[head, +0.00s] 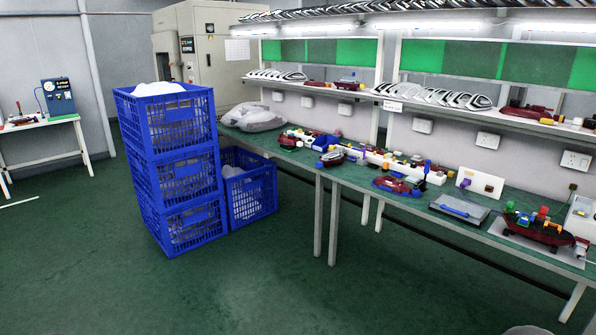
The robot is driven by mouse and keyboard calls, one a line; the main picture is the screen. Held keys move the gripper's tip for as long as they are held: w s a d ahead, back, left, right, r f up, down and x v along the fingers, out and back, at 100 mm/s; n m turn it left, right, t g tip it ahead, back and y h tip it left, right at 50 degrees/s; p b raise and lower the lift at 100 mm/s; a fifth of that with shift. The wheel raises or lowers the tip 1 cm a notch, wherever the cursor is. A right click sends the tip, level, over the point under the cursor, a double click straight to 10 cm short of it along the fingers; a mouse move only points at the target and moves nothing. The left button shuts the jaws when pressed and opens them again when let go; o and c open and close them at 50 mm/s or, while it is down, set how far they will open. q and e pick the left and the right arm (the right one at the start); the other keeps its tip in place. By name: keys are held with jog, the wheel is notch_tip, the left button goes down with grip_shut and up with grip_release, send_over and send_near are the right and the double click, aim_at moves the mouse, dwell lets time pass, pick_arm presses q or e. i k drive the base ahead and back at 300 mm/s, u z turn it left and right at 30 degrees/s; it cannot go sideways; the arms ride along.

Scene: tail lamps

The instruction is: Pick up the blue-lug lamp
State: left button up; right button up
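Several red tail lamps lie on the long green-topped workbench (345,177) at the right. One dark red lamp (398,185) lies near the bench's middle, with small blue parts (426,168) close by its right end. A smaller red lamp (331,159) lies further left, near a blue part (325,143). Another red lamp (535,228) at the right end carries red, green, yellow and blue pieces on top. I cannot tell for sure which one is the blue-lug lamp. Neither of my grippers is in view.
Stacked blue crates (178,160) stand left of the bench, with one more crate (250,185) beside them. A grey tray (459,208) lies on the bench. A shelf (420,103) holding lamp parts runs above it. The green floor (260,280) before the bench is clear.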

aim_at(327, 160)
jog(key=i, duration=4.45)
jog(key=u, duration=0.05)
